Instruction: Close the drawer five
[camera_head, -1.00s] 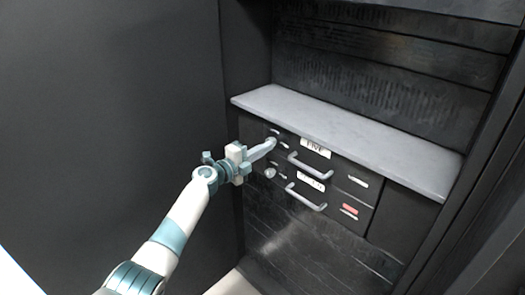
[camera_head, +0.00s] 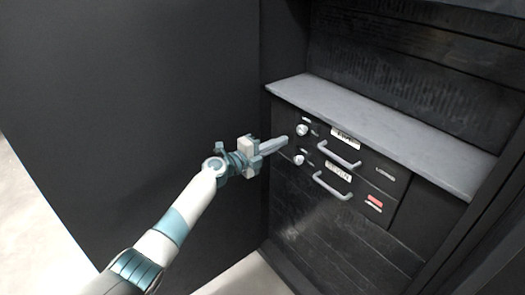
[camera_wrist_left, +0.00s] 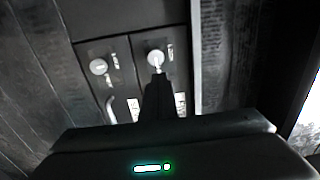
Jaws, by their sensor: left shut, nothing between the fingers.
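Drawer five (camera_head: 372,169) is the upper of two dark drawers under the grey shelf. Its label (camera_head: 346,136) is blurred now but looks like FIVE in the earlier frame. Its front looks about level with the lower drawer, with no clear gap. It has a grey bar handle (camera_head: 338,155) and a round knob (camera_head: 302,130), which also shows in the wrist view (camera_wrist_left: 156,58). My left gripper (camera_head: 284,141) is shut and empty, just left of the knob in the head view. In the wrist view its fingers (camera_wrist_left: 158,82) point toward the knob. My right gripper is out of view.
The grey shelf (camera_head: 385,130) juts out above both drawers. A dark wall panel (camera_head: 130,90) stands at the left. Open space lies in front of the drawers.

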